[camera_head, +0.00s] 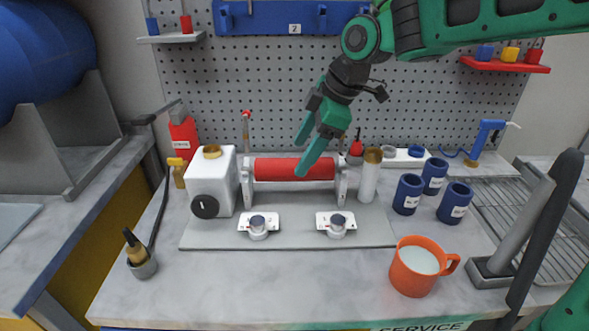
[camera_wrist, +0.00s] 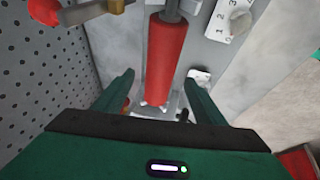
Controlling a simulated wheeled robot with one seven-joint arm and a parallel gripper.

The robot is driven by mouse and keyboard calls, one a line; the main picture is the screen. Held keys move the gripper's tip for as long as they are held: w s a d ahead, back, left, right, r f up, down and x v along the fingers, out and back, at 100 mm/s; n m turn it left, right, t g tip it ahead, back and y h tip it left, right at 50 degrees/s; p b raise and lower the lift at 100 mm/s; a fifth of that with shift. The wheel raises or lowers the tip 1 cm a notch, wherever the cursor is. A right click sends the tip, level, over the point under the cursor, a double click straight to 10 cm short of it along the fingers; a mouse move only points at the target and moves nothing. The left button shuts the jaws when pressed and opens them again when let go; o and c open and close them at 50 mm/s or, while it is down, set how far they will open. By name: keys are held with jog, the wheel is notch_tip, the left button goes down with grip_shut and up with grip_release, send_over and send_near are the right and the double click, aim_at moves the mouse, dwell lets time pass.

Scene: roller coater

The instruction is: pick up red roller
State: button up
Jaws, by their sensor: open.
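The red roller (camera_head: 280,169) lies level across the roller coater (camera_head: 230,228), between its two end brackets. In the wrist view the red roller (camera_wrist: 165,65) runs lengthwise up the picture, between my fingers and beyond them. My gripper (camera_head: 303,156) is open, with its green fingers pointing down over the right half of the roller. One finger crosses in front of the roller in the head view. In the wrist view my gripper (camera_wrist: 160,92) shows its two fingers apart, one on each side of the roller. I cannot tell whether either finger touches it.
A white container (camera_head: 213,183) stands left of the roller and a pale cylinder (camera_head: 369,180) stands right. An orange mug (camera_head: 412,270) and several blue cups (camera_head: 408,195) are at the right. A pegboard (camera_head: 220,75) rises behind.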

aim_at(297, 160)
jog(key=shift+x, duration=2.3)
jog(key=c, duration=1)
jog(key=shift+c, duration=0.2)
jog(key=shift+r, duration=0.1)
notch_tip(297, 160, up, 4)
jog(key=shift+r, duration=0.1)
jog(key=s+a+r, duration=0.7)
jog(key=a+r, duration=0.2)
jog(key=r, duration=0.2)
jog(key=shift+s, duration=0.25)
jog(key=shift+r, duration=0.1)
